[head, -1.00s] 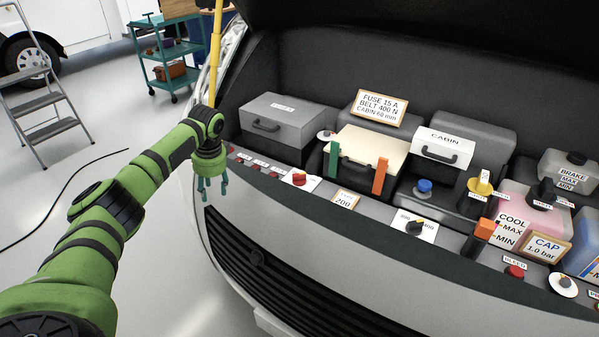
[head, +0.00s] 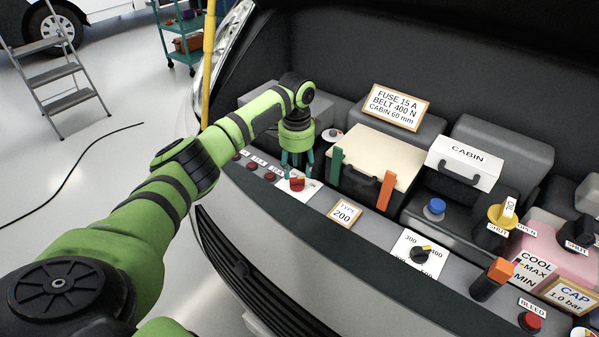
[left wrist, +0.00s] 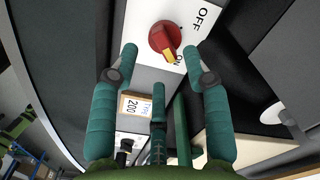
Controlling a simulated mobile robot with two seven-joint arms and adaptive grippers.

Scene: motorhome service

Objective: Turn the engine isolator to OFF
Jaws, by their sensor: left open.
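The engine isolator is a red rotary knob (head: 297,184) on a white plate on the front ledge of the engine bay. In the left wrist view the red knob (left wrist: 163,38) has a yellow pointer aimed at the ON label, and the OFF label (left wrist: 208,17) is at the plate's upper right. My left gripper (head: 298,168) points down just above and behind the knob in the head view. Its teal fingers (left wrist: 160,56) are open in the left wrist view, tips on either side of the knob's lower part, with nothing held. I cannot tell whether they touch it. My right gripper is not in view.
Small red buttons (head: 254,167) lie left of the isolator. A cream-lidded box (head: 375,155) with green and orange clips stands close on the right. A TYPE 200 sign (head: 344,213) and a black selector dial (head: 422,253) sit further right on the ledge.

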